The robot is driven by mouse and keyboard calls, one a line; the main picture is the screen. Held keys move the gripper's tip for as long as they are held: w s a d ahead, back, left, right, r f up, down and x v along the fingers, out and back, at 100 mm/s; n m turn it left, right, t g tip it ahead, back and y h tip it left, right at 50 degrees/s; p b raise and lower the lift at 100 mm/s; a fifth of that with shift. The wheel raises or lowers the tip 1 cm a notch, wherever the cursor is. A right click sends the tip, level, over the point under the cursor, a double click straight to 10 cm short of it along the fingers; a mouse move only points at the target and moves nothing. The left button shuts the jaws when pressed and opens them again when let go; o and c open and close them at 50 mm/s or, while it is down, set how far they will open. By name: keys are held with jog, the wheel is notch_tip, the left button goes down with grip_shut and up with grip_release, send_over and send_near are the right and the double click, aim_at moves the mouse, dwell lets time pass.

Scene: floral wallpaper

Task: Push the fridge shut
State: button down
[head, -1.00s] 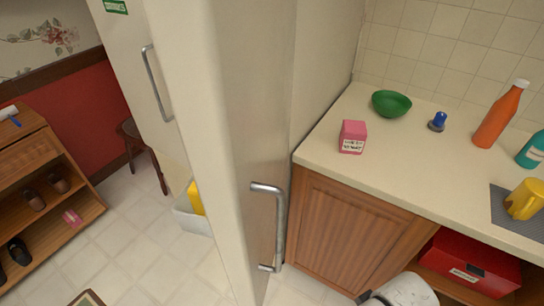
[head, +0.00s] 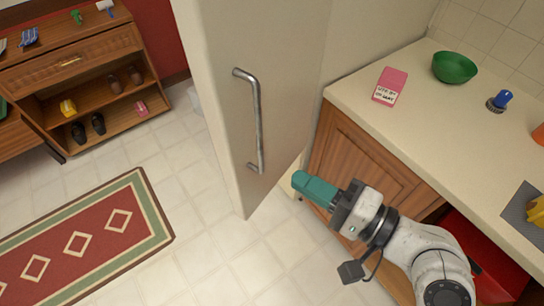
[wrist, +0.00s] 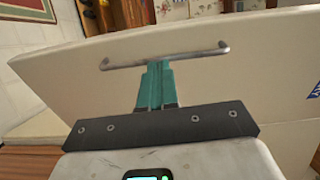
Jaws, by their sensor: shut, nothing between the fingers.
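The cream fridge door (head: 285,75) stands swung out into the room in the head view, with a grey metal bar handle (head: 258,120) on its face. The fridge's inside is hidden. My gripper (head: 300,183) has teal fingers, shut with nothing between them. It is to the right of the door's lower part in the head view, pointing toward it. In the wrist view the door (wrist: 250,90) spans the picture, and the finger tips (wrist: 158,66) overlap the area just below the handle (wrist: 165,55). I cannot tell whether they touch the door.
The counter (head: 440,120) with a pink box (head: 390,86) and green bowl (head: 454,67) stands right of the door, above a wooden cabinet (head: 355,150). A red rug (head: 75,250) and wooden shoe rack (head: 100,80) are at left. Tiled floor between is clear.

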jog(key=p, duration=0.4)
send_near(227, 137)
jog(key=x, duration=0.7)
jog(key=shift+w+f, duration=0.1)
